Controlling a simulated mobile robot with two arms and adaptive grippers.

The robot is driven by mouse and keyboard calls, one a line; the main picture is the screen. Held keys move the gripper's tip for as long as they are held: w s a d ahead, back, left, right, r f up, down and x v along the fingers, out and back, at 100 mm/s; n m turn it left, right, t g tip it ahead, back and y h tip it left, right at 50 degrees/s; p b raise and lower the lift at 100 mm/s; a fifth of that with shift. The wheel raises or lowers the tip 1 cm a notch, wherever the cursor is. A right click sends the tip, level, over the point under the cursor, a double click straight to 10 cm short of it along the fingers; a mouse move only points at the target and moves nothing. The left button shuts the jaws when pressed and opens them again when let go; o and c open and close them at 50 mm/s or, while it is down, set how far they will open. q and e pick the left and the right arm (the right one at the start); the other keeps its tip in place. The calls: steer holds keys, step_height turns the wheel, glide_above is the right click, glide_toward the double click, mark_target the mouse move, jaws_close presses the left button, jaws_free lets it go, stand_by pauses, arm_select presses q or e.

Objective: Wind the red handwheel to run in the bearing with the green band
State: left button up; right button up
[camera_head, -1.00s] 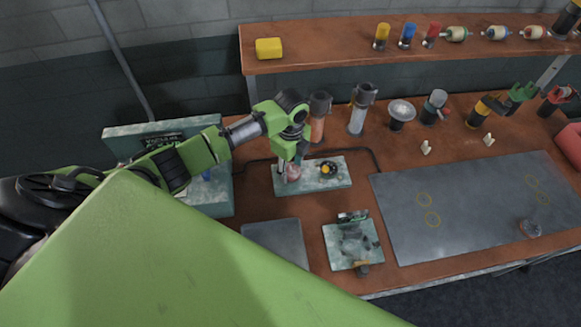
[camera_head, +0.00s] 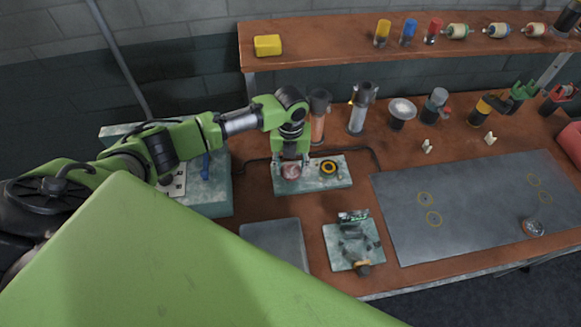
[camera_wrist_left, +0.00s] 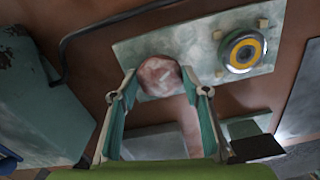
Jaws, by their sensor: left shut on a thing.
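The handwheel, a mottled pinkish-red disc (camera_head: 291,171), sits on the left part of a pale green plate (camera_head: 340,180) on the bench. It also shows in the left wrist view (camera_wrist_left: 158,76), near the fingertips. My left gripper (camera_head: 291,161) comes down from above, its fingers spread wide and shut on opposite sides of the wheel. My right gripper is out of view.
A dark flat mat (camera_head: 470,205) covers the bench's right side. A small fixture on a pale plate (camera_head: 352,245) and a grey pad (camera_head: 275,243) are in front. Upright cylinders (camera_head: 359,108) stand behind the wheel plate. A pale box (camera_head: 207,190) is left of it.

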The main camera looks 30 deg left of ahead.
mark_target(291, 171)
arm_select(q)
steer(key=m, duration=0.3)
steer(key=m+b, duration=0.1)
steer(key=shift+s+d+f+m, duration=0.1)
steer(key=shift+s+f+m, duration=0.15)
steer(key=shift+m, duration=0.15)
stand_by(0.4)
steer(key=o, duration=1.1)
steer(key=shift+r, duration=0.15)
steer(key=shift+w+r, duration=0.15)
steer(key=shift+r, duration=0.4)
step_height(291, 171, up, 11)
steer(key=shift+f, duration=0.1)
